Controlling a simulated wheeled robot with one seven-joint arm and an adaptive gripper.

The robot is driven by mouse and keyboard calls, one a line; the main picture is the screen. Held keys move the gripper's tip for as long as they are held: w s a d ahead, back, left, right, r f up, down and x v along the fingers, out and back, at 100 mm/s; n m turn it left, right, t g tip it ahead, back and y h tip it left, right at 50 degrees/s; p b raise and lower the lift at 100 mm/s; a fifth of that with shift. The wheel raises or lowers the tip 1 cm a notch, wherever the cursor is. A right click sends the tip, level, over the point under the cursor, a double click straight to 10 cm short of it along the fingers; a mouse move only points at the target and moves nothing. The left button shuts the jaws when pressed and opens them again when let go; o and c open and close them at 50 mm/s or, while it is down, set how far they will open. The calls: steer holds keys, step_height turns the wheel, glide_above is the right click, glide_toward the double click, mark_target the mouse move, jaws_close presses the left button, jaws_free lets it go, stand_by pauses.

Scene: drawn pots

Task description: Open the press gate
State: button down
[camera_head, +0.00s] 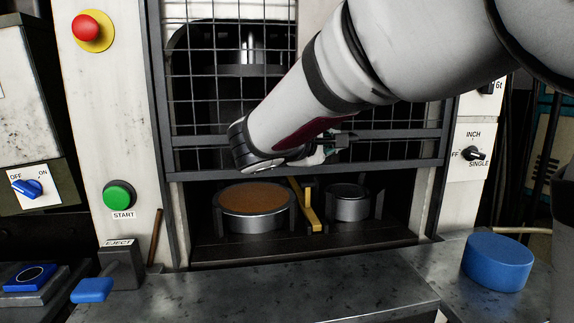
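The press gate (195,95) is a dark metal frame filled with wire mesh, in front of the press opening. Its lower rail (400,163) hangs above the press bed, leaving the lower part of the opening uncovered. My arm reaches in from the upper right and covers the gate's middle. My gripper (332,150) is at the gate's lower bars, small and mostly hidden by my wrist. I cannot tell whether its fingers are open, shut, or touching a bar.
Under the gate stand a wide pot with brown content (256,223), a smaller metal pot (350,203) and a yellow bar (304,205). A green start button (119,196), red button (86,28) and blue eject lever (92,289) are left. A blue cylinder (497,262) sits right. The front ledge (260,295) is clear.

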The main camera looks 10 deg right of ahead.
step_height(320, 180, up, 18)
steer(key=p, duration=0.8)
steer(key=c, duration=1.6)
jaws_free()
steer(key=v, duration=1.2)
